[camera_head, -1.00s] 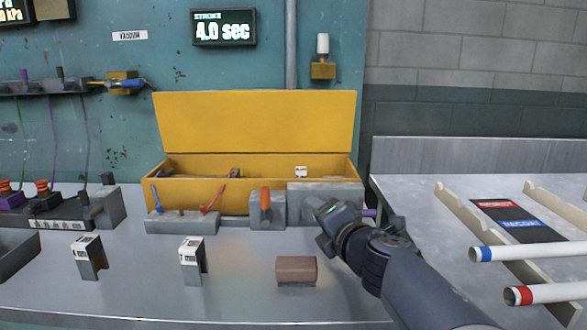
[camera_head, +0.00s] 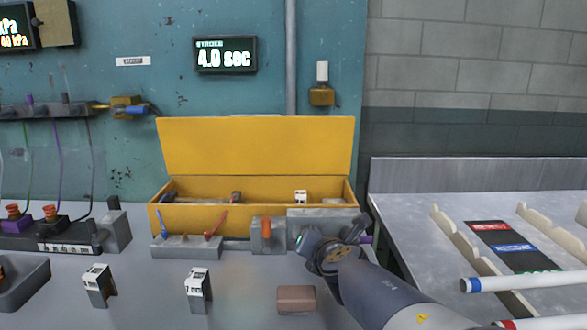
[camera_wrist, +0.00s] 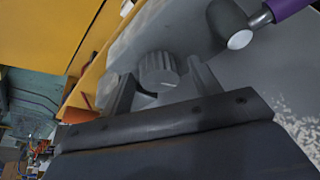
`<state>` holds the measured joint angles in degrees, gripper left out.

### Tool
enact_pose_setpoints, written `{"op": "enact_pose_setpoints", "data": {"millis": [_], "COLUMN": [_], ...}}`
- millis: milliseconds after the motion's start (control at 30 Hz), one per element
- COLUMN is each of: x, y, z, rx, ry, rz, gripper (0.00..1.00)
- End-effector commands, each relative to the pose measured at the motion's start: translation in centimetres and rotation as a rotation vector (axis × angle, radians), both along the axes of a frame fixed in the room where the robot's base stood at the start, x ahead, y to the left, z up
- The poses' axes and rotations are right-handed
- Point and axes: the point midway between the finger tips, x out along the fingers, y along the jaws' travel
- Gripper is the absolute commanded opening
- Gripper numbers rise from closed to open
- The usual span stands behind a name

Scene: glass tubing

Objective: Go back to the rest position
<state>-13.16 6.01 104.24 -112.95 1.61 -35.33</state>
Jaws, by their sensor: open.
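My gripper (camera_wrist: 164,84) is open in the wrist view, with a finger on either side of a ribbed grey knob (camera_wrist: 158,72). Whether the fingers touch the knob is unclear. In the head view my gripper end is at the grey block (camera_head: 330,214) in front of the yellow box, and my arm hides part of that block. The fingertips are hard to make out there. A purple-handled part (camera_wrist: 290,8) shows at the top right of the wrist view.
The open yellow box (camera_head: 255,147) stands behind the block. An orange-handled fixture (camera_head: 266,232) and a red-and-blue-levered fixture (camera_head: 185,246) stand left of my gripper. A brown block (camera_head: 296,298) and two small labelled stands (camera_head: 97,284) are in front. White tubes (camera_head: 525,282) lie at right.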

Motion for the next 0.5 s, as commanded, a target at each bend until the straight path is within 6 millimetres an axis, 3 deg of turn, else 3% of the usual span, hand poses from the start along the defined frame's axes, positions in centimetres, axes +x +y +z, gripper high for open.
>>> {"op": "enact_pose_setpoints", "data": {"millis": [500], "x": [0.01], "y": [0.19], "z": [0.5], "rx": [-0.243], "ry": [0.003], "rz": [0.001], "gripper": [0.59]}}
